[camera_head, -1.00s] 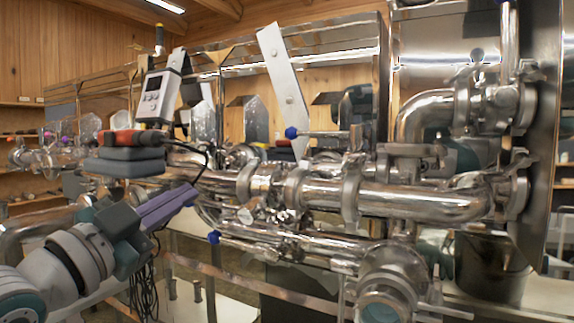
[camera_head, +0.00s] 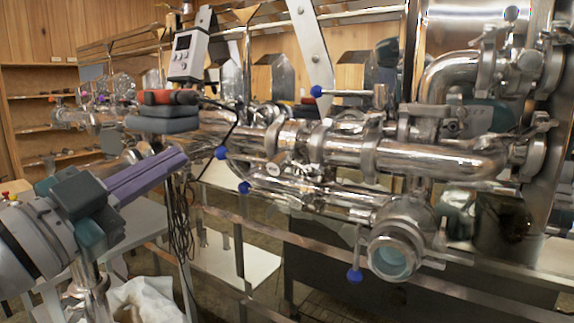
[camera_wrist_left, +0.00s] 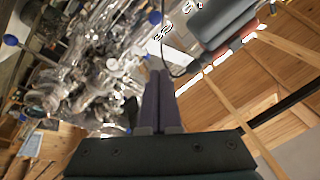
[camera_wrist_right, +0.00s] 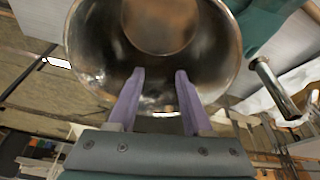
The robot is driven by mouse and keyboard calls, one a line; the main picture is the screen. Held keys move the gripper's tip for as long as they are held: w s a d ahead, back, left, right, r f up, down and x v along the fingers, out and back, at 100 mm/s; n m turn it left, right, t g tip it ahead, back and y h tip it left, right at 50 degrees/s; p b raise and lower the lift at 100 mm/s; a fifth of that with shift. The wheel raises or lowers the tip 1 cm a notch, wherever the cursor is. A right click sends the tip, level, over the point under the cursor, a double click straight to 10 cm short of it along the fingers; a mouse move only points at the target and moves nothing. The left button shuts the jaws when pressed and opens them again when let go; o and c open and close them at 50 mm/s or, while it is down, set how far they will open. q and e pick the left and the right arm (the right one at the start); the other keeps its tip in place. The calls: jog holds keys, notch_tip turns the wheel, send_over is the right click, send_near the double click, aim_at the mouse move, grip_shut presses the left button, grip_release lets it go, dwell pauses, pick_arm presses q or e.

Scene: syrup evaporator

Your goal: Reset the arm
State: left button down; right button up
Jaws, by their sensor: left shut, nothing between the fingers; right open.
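My left gripper (camera_head: 148,176) comes in from the left in the head view. Its purple fingers are together with nothing between them, in front of the steel pipework (camera_head: 330,150). The shut fingers also show in the left wrist view (camera_wrist_left: 160,85), with pipework to their left. My right gripper (camera_wrist_right: 157,75) shows only in the right wrist view. Its two purple fingers are apart, in front of a round, shiny metal vessel (camera_wrist_right: 215,50). I cannot tell from this view whether they touch it.
Blue-knobbed valve handles (camera_head: 221,153) stick out of the pipework near the left gripper. A red and grey device (camera_head: 168,98) and a display box (camera_head: 188,55) stand behind it. A white cloth or bag (camera_head: 145,300) lies low at the left. Wooden shelves (camera_head: 45,100) are at the back left.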

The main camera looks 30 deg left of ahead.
pick_arm(q)
jog(key=s+d+f+n+g+p, duration=0.4)
jog(key=s+d+f+g, duration=0.3)
jog(key=d+f+g, duration=0.4)
jog(key=s+d+f+n+g+p, duration=0.25)
jog(key=s+g, duration=0.35)
jog(key=s, duration=0.6)
notch_tip(320, 180, up, 38)
jog(key=p, duration=3.8)
jog(key=shift+m+y, duration=0.3)
jog(key=shift+m, duration=0.05)
jog(key=shift+w, duration=0.1)
